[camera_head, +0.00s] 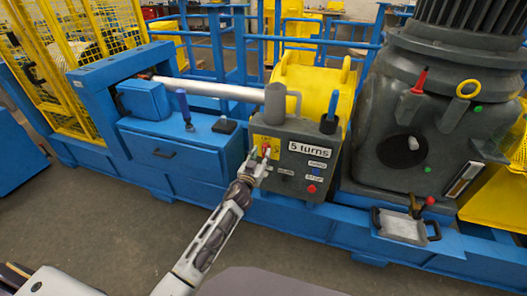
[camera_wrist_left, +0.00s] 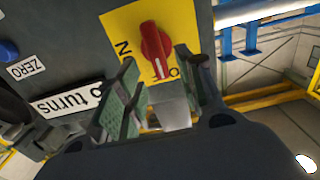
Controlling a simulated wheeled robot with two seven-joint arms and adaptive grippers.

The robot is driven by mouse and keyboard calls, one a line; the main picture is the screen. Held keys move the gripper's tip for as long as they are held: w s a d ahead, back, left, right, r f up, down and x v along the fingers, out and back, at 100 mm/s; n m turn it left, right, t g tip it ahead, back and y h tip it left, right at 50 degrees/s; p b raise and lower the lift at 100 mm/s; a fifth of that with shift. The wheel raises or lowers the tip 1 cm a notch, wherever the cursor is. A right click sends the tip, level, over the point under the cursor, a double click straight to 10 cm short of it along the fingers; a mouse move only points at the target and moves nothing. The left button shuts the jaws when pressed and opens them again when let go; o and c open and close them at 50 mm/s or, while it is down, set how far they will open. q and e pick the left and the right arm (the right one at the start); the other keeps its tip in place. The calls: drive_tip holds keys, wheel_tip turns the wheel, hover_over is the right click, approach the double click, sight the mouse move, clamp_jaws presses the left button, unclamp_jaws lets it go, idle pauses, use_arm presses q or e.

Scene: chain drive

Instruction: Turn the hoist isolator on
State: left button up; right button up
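The hoist isolator is a red rotary knob (camera_wrist_left: 155,50) on a yellow plate (camera_wrist_left: 128,24) on the grey control box. Its white mark points down in the wrist view, towards partly hidden lettering; an "N" shows to its left. In the head view the yellow plate (camera_head: 258,143) sits at the box's left, with the knob small behind the fingertips. My left gripper (camera_head: 259,163) is right in front of it. In the wrist view the left gripper's fingers (camera_wrist_left: 163,92) are apart, with the knob lying between and just beyond their tips; I cannot tell whether they touch it. My right gripper is out of view.
The grey control box (camera_head: 287,178) carries a "5 turns" label (camera_head: 309,149), a blue button (camera_head: 316,168) and a red stop button (camera_head: 311,188). A blue cabinet (camera_head: 170,155) stands to its left, a dark grey machine (camera_head: 400,140) to its right. Floor in front is clear.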

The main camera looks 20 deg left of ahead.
sight(264, 150)
use_arm(q)
drive_tip(key=shift+w, duration=1.85)
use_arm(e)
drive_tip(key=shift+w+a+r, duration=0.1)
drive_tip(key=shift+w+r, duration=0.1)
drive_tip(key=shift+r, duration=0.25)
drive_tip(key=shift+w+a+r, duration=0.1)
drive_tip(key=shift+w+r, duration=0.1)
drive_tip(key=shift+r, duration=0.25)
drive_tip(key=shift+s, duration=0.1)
use_arm(q)
clamp_jaws()
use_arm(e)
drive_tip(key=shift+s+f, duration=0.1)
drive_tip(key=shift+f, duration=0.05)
